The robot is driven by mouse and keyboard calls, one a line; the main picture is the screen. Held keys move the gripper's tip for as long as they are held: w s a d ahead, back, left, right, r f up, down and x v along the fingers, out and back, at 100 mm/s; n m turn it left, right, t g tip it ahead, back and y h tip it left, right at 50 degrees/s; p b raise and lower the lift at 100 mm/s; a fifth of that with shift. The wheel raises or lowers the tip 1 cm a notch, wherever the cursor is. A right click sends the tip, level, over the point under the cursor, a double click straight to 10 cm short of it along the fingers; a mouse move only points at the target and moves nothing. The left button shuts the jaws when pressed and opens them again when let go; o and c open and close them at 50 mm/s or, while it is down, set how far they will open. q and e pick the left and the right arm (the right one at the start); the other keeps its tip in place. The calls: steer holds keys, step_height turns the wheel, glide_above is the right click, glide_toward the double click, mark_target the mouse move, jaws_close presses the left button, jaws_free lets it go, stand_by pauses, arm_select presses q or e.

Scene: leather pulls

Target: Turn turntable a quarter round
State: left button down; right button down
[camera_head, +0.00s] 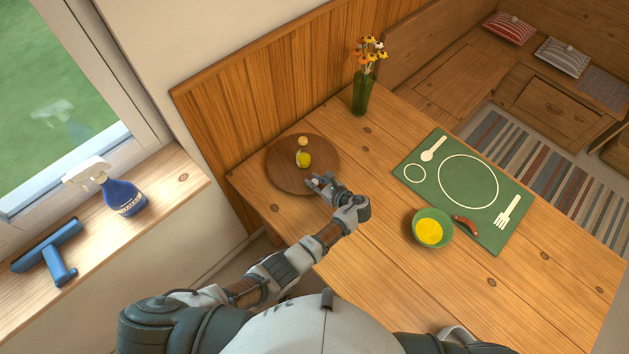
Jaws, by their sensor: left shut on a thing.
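The turntable (284,172) is a round dark-brown wooden disc at the far left corner of the table. My left gripper (319,183) reaches in from below and is shut on the turntable's near right rim. The hand covers that part of the rim, so the exact finger contact is hidden. The gripper is apart from the bottle. Only a bit of my right arm shows at the bottom edge; its gripper is out of view.
A green vase of flowers (362,93) stands behind the turntable, to its right. A green bowl (416,240) with yellow contents sits by a green placemat (420,187). A wood panel (230,112) borders the table behind. The table's middle is clear.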

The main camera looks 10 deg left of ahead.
arm_select(q)
steer(key=c, duration=1)
jaws_free()
steer(key=shift+s+d+f, duration=0.1)
steer(key=shift+f, duration=0.05)
step_height(320, 180, up, 10)
